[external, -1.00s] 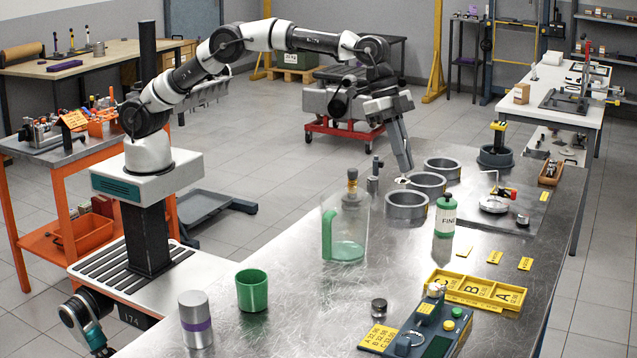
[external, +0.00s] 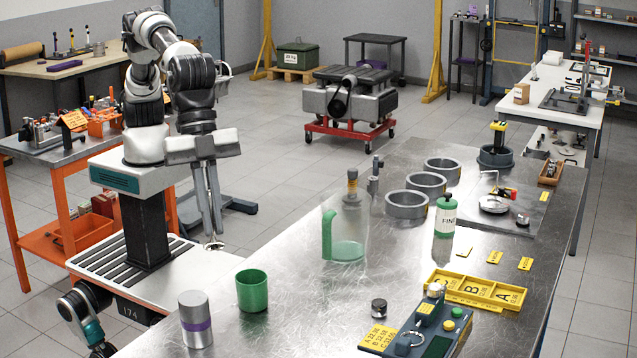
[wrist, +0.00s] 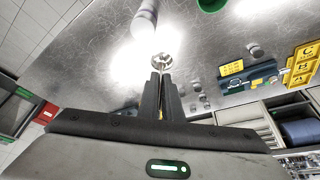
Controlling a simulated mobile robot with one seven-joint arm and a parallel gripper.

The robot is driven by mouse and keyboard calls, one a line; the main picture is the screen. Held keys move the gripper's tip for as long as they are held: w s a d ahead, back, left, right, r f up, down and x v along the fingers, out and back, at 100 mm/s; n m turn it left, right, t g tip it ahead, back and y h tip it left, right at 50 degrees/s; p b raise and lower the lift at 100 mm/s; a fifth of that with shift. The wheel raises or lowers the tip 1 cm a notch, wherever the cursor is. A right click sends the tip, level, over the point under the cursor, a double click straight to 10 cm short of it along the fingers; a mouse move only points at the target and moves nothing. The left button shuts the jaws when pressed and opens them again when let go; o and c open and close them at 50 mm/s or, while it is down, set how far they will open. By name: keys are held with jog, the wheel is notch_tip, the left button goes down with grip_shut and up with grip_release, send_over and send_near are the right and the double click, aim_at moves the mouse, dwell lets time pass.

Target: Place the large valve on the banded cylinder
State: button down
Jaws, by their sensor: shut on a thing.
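My gripper (external: 212,232) points down near the left edge of the steel table, left of and beyond the green cup. It is shut on the large valve (external: 214,245), whose bright metal head shows just below the fingertips. In the wrist view the valve head (wrist: 163,62) is at the tips of my gripper (wrist: 160,80); its stem is mostly hidden between the fingers. The banded cylinder (external: 195,333), silver with a purple band, stands upright at the table's near left. It also shows in the wrist view (wrist: 145,20), apart from the valve.
A green cup (external: 252,291) stands near the banded cylinder. A clear jug (external: 348,235), metal rings (external: 405,204) and a white-green bottle (external: 446,216) stand farther right. A control box (external: 412,330) and yellow tray (external: 476,290) are at the front right.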

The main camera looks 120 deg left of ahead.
jog(key=s+d, duration=0.3)
jog(key=d, duration=0.1)
send_over(193, 298)
jog(key=shift+m, duration=0.3)
jog(key=shift+f, duration=4.85)
jog(key=shift+f, duration=0.1)
jog(key=shift+f, duration=0.15)
jog(key=c, duration=1.9)
grip_release()
jog(key=shift+c, duration=0.2)
